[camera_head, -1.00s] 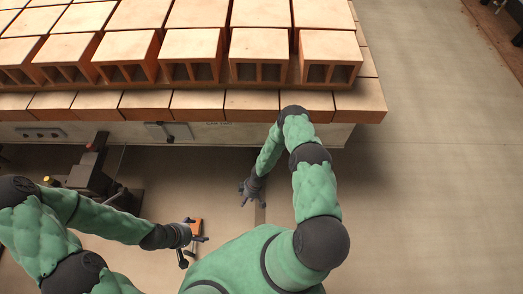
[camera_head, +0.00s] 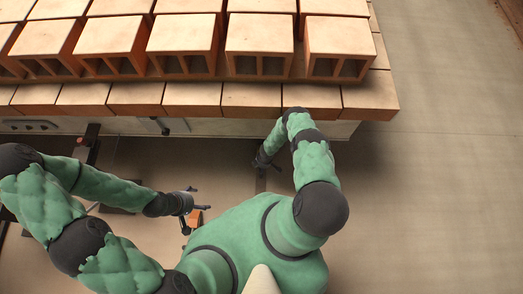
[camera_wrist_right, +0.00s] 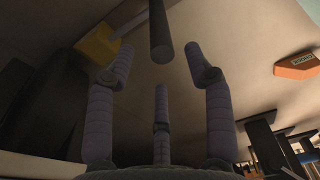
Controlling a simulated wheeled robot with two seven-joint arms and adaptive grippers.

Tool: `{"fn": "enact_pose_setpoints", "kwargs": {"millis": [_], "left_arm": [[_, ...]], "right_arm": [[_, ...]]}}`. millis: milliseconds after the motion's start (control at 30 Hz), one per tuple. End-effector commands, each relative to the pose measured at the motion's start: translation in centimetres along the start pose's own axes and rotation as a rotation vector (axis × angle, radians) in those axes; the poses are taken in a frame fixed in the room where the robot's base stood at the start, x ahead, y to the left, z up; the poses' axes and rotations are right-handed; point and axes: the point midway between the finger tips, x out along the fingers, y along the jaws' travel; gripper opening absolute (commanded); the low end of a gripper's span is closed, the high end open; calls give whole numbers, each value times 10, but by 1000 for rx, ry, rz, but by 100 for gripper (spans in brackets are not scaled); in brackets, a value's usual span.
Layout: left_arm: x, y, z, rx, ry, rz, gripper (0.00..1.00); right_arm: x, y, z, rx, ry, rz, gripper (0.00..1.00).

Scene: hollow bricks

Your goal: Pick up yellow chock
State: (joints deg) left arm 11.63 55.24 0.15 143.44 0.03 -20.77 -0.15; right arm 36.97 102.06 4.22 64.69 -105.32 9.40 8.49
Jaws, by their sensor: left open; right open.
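A yellow block (camera_wrist_right: 98,46), likely the chock, lies at the upper left of the right wrist view, just beyond the left finger and partly cut off by shadow. My right gripper (camera_wrist_right: 158,62) has its fingers spread and empty, apart from the block. In the head view my right gripper (camera_head: 263,160) hangs low beside the brick stack's near side. My left gripper (camera_head: 199,199) is open at lower left centre, above an orange object (camera_head: 194,217) that it partly hides. I cannot make out the yellow block in the head view.
Rows of hollow bricks (camera_head: 259,35) sit on a pale base (camera_head: 225,127) ahead. A dark bar (camera_wrist_right: 159,32) stands before the right fingers. An orange labelled piece (camera_wrist_right: 297,66) lies at right in the wrist view. The floor (camera_head: 455,190) at right is clear.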

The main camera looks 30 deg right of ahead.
Motion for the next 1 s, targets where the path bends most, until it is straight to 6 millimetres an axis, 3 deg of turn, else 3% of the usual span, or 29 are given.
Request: {"fn": "enact_pose_setpoints", "kwargs": {"millis": [267, 633, 1000], "left_arm": [[9, -3, -1, 0, 1, 0, 82], [43, -15, -2, 0, 1, 0, 82], [48, -17, -2, 1, 1, 0, 82]], "right_arm": [[12, 0, 0, 0, 1, 0, 53], [53, -4, 4, 0, 1, -1, 53], [58, -4, 3, 0, 1, 0, 53]]}}
